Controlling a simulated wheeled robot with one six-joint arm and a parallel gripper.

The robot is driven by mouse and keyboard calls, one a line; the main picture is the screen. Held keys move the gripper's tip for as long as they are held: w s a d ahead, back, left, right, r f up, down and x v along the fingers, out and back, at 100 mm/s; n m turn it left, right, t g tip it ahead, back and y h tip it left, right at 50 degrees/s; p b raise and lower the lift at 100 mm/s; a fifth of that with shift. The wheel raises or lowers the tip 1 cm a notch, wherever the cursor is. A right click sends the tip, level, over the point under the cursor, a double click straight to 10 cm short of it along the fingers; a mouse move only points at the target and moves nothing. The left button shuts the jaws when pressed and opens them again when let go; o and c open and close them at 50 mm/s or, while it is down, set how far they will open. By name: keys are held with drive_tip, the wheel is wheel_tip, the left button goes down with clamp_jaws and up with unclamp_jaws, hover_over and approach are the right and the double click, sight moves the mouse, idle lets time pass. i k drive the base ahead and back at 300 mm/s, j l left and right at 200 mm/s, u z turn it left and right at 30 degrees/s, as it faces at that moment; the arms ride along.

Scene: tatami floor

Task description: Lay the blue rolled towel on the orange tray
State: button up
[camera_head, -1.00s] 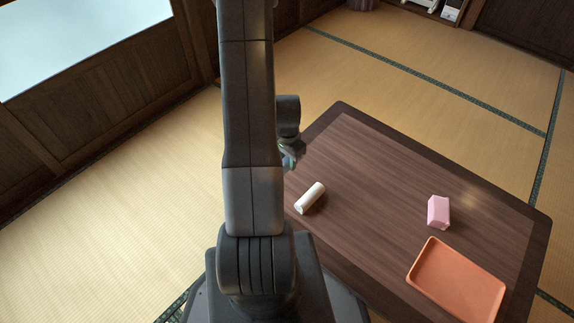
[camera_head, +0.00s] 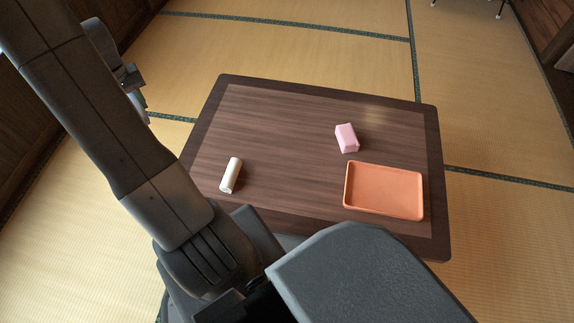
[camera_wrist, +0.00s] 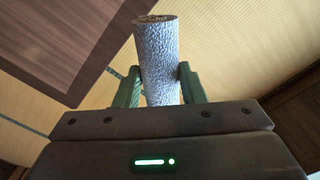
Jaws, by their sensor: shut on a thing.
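The blue rolled towel (camera_wrist: 158,62) is a pale blue, textured roll in the wrist view. My gripper (camera_wrist: 162,82) is shut on it, with a green finger on each side. In the head view my arm reaches up at the left, and the towel cannot be made out there. The orange tray (camera_head: 383,167) lies at the right front of the low wooden table and looks empty. The gripper is off to the left of the table in the head view, well away from the tray.
A white roll (camera_head: 230,176) lies on the left part of the dark wooden table (camera_head: 285,135). A pink block (camera_head: 346,138) stands just behind the tray. The middle of the table is clear. Tatami floor (camera_head: 300,55) surrounds the table.

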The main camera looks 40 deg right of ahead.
sight(383, 191)
drive_tip(key=k+z, duration=0.1)
drive_tip(key=z, duration=2.15)
